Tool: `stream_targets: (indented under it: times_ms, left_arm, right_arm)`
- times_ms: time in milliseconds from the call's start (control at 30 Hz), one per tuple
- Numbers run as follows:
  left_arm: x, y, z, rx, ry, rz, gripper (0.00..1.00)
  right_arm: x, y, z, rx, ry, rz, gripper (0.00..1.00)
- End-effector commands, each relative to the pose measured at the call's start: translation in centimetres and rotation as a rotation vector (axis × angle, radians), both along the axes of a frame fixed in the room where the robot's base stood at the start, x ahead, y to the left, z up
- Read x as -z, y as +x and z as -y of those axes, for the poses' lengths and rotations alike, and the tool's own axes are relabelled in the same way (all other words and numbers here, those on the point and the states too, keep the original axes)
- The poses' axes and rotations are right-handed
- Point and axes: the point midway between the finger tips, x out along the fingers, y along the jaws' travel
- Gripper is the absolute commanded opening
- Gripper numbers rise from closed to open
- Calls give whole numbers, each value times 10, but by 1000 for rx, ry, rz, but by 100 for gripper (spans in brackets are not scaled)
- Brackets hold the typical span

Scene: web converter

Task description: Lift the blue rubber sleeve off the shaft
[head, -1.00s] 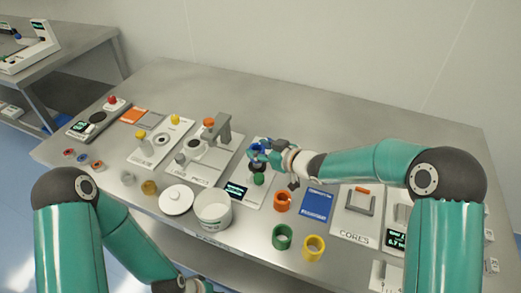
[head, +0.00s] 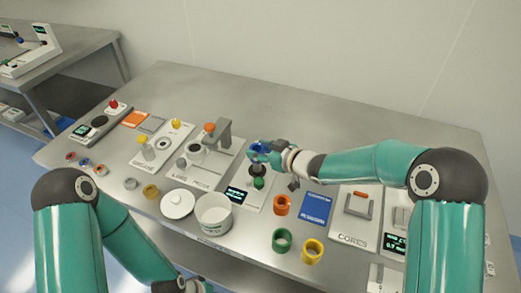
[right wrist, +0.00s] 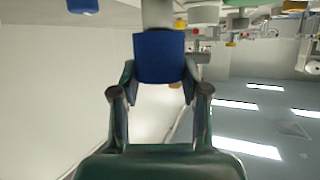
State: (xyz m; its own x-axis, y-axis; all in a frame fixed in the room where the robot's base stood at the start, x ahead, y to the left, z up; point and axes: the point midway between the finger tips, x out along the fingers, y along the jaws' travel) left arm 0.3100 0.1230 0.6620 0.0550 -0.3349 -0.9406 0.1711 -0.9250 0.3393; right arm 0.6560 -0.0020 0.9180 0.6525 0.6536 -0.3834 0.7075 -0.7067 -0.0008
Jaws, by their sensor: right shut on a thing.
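The blue rubber sleeve (head: 259,148) is between the fingers of my right gripper (head: 257,151). It also shows in the right wrist view as a blue cylinder (right wrist: 158,57), with a finger on each side. The gripper is shut on it. In the head view the dark top of the shaft stand (head: 257,168) shows just below the sleeve, above a green part (head: 258,183). In the right wrist view a pale cylinder (right wrist: 157,14) meets one end of the sleeve. I cannot tell whether the shaft is still inside it. My left arm runs off the bottom edge; its gripper is barely visible.
The lamp press (head: 222,135) stands left of the shaft. A white tub (head: 214,217), an orange ring (head: 281,206), a green ring (head: 282,240) and a yellow ring (head: 313,252) stand in front. A blue card (head: 316,208) lies right. The table's back is clear.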

Motion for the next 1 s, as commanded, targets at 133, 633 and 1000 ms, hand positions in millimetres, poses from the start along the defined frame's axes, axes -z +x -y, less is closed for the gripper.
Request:
stream_targets:
  times_ms: [133, 633, 1000]
  left_arm:
    - [-4, 0, 0, 0, 0, 0, 40]
    - [-13, 0, 0, 0, 0, 0, 40]
    - [-19, 0, 0, 0, 0, 0, 40]
  right_arm:
    - [-5, 0, 0, 0, 1, 1, 0]
    - [-15, 0, 0, 1, 0, 1, 0]
    - [-22, 0, 0, 1, 0, 0, 0]
